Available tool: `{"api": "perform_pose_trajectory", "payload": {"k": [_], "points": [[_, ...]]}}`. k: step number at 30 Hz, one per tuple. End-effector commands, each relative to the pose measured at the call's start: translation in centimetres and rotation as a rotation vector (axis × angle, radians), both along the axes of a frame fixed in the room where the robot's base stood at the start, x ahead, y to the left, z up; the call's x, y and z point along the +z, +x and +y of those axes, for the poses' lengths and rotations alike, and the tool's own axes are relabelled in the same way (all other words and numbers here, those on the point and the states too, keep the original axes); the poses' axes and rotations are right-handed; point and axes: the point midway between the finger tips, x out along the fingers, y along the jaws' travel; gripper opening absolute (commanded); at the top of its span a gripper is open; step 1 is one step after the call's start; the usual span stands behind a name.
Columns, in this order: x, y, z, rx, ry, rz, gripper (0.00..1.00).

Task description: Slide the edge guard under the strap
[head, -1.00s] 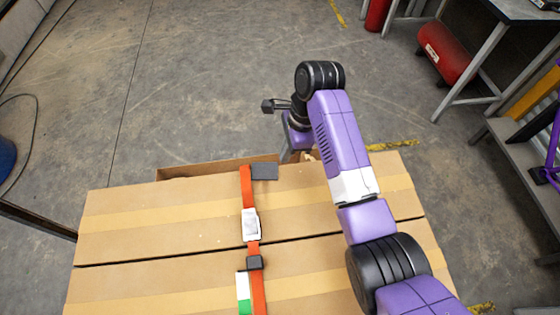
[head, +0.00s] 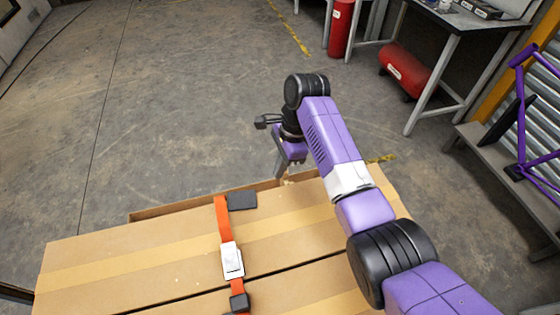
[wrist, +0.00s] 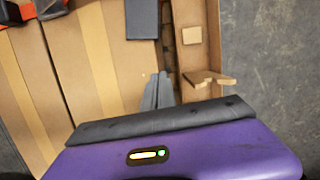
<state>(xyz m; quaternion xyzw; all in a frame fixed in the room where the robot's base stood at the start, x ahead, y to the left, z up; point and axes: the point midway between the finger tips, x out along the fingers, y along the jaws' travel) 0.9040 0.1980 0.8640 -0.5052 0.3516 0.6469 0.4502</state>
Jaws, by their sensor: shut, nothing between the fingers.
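The edge guard (head: 242,200) is a dark grey piece at the far edge of the cardboard boxes. It lies right beside the orange strap (head: 222,214), on its right; whether any of it is under the strap I cannot tell. The guard also shows at the top of the wrist view (wrist: 142,20). The strap runs over the box top through a silver buckle (head: 232,260). My gripper (head: 281,176) is right of the guard, near the far box edge, apart from it. In the wrist view its grey fingers (wrist: 157,92) are together and empty.
The cardboard boxes (head: 100,262) fill the lower left. An open carton (wrist: 213,50) with cardboard pieces lies beyond their far edge. A red tank (head: 404,70), a workbench and a purple frame stand at the right. The floor beyond is clear.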

Motion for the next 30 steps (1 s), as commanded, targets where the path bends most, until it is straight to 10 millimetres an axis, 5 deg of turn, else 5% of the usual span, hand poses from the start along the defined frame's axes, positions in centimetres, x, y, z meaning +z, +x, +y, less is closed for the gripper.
{"api": "perform_pose_trajectory", "payload": {"k": [7, 15, 30], "points": [[-4.8, -0.5, 1.1, 0.001, -0.001, 0.004, 0.0], [-4.5, -1.6, 4.3, 0.002, 0.0, 0.0, 0.0], [-4.5, -1.9, 5.1, 0.001, 0.0, 0.001, 0.0]]}}
